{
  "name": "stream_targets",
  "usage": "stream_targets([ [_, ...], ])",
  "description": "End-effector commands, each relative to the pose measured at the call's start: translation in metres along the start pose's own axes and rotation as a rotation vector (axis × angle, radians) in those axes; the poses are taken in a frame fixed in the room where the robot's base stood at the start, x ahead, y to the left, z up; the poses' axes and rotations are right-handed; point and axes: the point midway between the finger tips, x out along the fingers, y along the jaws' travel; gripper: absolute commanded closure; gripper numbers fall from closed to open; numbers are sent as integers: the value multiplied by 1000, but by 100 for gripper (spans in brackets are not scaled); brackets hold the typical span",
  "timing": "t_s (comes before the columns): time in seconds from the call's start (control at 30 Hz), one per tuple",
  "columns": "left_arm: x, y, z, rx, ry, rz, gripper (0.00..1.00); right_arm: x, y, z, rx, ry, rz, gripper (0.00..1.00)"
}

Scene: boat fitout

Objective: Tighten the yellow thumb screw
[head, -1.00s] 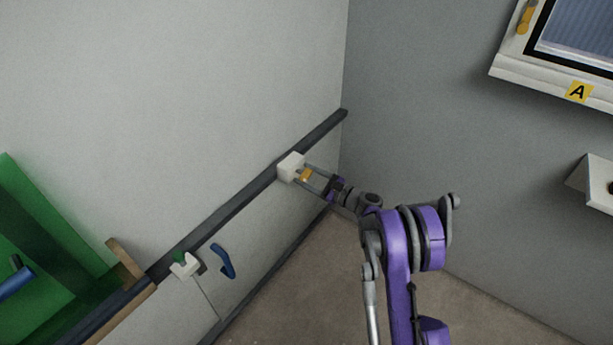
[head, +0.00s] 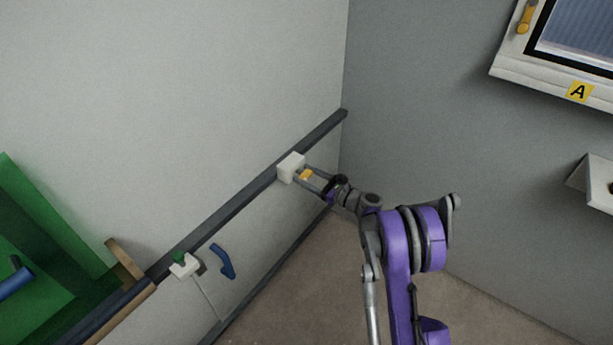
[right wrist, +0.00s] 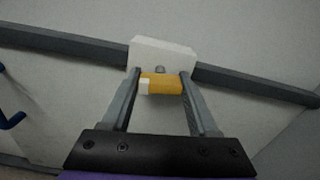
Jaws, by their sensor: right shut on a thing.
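The yellow thumb screw (head: 306,175) sticks out from a white block (head: 290,167) on the dark rail of the left wall. In the right wrist view the screw (right wrist: 162,84) shows as a yellow bar with a pale left end, in front of the white block (right wrist: 163,53) and its small grey shaft. My right gripper (head: 309,176) has its two fingers on either side of the screw and is shut on it. The right wrist view shows the same fingers (right wrist: 160,86) at the screw's ends. My left gripper is not in view.
A second white block with a green knob (head: 184,265) sits lower on the dark rail (head: 235,204), beside a blue handle (head: 222,261). A green bin-like structure (head: 40,250) stands at left. A window marked A (head: 579,92) and a white bracket (head: 592,183) are on the right wall.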

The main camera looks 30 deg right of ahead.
Motion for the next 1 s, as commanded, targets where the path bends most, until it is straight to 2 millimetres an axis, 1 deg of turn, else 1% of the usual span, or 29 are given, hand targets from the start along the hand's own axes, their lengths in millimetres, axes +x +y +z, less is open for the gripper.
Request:
stream_targets([
  [0.07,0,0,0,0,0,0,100,0,0,0,-1,0,1,96],
  [0.1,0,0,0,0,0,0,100,0,0,0,-1,0,1,36],
  [0.23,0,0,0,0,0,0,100,0,0,0,-1,0,0,13],
  [0.27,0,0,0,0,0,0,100,0,0,0,-1,0,0,10],
  [0.53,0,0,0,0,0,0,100,-1,0,0,-1,0,0,10],
  [0.67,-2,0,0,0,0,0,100,-10,-1,0,-2,0,-2,10],
  [0.77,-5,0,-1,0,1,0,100,-26,-1,1,-2,0,-3,10],
  [1.0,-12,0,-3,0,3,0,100,-76,-1,1,-2,1,-3,10],
])
